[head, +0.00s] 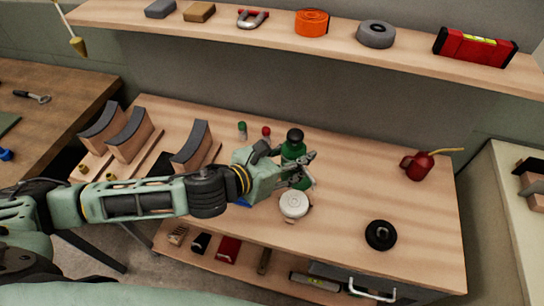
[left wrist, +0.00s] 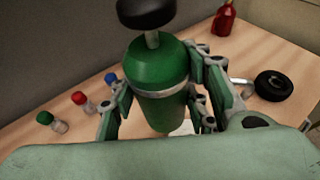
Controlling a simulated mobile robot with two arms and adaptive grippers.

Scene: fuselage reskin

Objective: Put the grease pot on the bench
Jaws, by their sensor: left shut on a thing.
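The grease pot (head: 293,151) looks to be the green cylinder with a pale band and a black knob on a thin stem. It stands roughly upright at the middle of the wooden bench (head: 345,220) in the head view. My left gripper (head: 303,172) is shut around its body. In the left wrist view the pot (left wrist: 160,70) sits between the two fingers of the left gripper (left wrist: 160,103). Its base is hidden, so I cannot tell whether it touches the bench. My right gripper is not in view.
Small bottles with green (head: 242,130) and red (head: 266,132) caps stand behind-left. A red oil can (head: 418,166) and black disc (head: 381,235) are to the right. A loaded shelf (head: 340,45) runs above the back.

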